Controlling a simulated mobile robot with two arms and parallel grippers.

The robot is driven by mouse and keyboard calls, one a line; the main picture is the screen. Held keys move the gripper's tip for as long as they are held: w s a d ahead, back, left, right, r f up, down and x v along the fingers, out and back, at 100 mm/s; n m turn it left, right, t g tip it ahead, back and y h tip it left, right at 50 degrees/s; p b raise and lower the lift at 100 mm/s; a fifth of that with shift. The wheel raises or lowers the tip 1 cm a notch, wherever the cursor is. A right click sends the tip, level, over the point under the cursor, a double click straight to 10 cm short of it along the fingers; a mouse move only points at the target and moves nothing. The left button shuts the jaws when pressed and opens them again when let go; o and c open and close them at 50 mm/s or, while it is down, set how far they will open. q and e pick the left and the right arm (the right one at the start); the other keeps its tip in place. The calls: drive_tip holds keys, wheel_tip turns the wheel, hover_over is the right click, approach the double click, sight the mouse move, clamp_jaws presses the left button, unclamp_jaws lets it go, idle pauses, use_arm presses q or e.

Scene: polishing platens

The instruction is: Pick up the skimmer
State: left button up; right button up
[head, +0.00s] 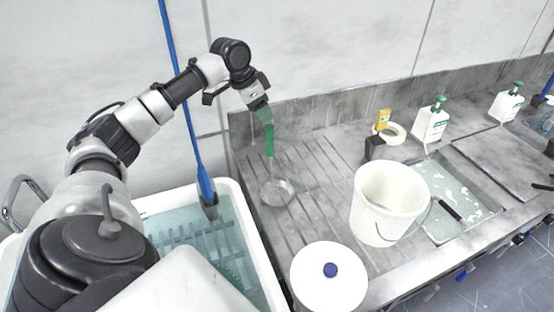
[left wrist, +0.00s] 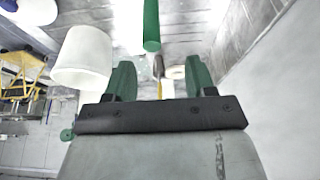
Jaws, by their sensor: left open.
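The skimmer has a green handle (head: 270,141) and a round, shallow, see-through bowl (head: 277,192) low over the ribbed drainboard. Its handle points up towards my left gripper (head: 264,116), which reaches down from above with green fingers. In the left wrist view my left gripper (left wrist: 161,68) is open, its two green fingers apart. The green handle (left wrist: 151,24) shows there in the gap's line, its end nearer the left finger. I cannot tell how deep it sits between the fingers. My right gripper is not in view.
A white bucket (head: 388,203) and a white lidded tub (head: 328,281) stand right of the skimmer. A water-filled basin with a blue-handled brush (head: 207,188) is at left. White bottles (head: 431,122) stand at the back by the sink (head: 447,232). The ribbed drainboard (head: 318,168) has free room.

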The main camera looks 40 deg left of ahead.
sight(269, 127)
use_arm(q)
drive_tip(key=x, duration=0.2)
drive_tip(key=shift+d+f, duration=0.35)
drive_tip(key=shift+f, duration=0.05)
drive_tip(key=shift+w+f+p, duration=0.15)
drive_tip(key=shift+f+p, duration=0.2)
drive_tip(key=shift+p, duration=0.05)
drive_tip(key=x, duration=0.1)
drive_tip(key=p+x, duration=0.1)
drive_tip(key=x, duration=0.1)
drive_tip(key=shift+d+f+p, duration=0.25)
drive_tip(key=shift+f+p, duration=0.05)
drive_tip(key=shift+f, duration=0.65)
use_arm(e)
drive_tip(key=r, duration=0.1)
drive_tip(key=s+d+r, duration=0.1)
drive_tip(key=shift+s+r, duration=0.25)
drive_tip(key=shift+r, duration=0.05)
use_arm(q)
drive_tip(key=c, duration=0.4)
clamp_jaws()
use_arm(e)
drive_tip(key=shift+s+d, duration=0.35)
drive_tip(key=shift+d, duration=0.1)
